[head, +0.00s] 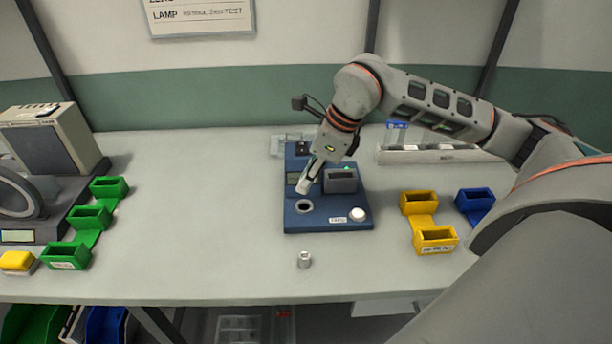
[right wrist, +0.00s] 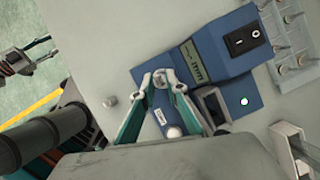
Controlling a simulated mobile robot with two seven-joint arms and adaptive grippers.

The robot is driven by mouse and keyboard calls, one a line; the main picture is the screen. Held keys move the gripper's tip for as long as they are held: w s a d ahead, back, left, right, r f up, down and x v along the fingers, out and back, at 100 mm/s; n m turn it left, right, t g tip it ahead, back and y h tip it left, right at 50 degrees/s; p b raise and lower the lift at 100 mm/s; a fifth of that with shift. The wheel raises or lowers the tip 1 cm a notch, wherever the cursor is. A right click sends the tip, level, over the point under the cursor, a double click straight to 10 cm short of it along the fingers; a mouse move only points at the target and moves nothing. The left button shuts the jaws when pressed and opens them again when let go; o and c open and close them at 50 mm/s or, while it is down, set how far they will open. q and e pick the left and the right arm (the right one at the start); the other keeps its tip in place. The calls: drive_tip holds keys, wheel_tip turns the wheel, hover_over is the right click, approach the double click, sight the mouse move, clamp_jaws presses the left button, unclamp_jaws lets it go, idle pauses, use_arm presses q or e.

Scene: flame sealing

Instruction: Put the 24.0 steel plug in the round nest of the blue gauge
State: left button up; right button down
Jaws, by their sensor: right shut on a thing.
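The blue gauge (head: 316,220) stands mid-table, with a dark round nest (head: 304,206) at its front left and a white button (head: 357,215) at its front right. My right gripper (head: 304,186) points down just above and behind the nest. It is shut on a small steel plug (right wrist: 160,77), mostly hidden between the fingertips; I cannot tell whether the plug touches the nest. Another steel plug (head: 304,260) stands upright on the table in front; it also shows in the right wrist view (right wrist: 110,100). No sizes are readable. My left gripper (right wrist: 42,50) shows beyond the table edge, fingers apart and empty.
Green bins (head: 90,218) and a grey device (head: 55,140) stand at left. Yellow bins (head: 436,240) and a blue bin (head: 476,203) stand right of the gauge. A pale rack (head: 435,154) lies behind. The table between the green bins and the gauge is clear.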

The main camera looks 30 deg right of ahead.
sight(300, 207)
drive_tip(key=shift+f+b, duration=1.9)
drive_tip(key=shift+f, duration=0.75)
drive_tip(key=c, duration=1.9)
unclamp_jaws()
drive_tip(key=v, duration=1.2)
drive_tip(key=shift+s, duration=0.1)
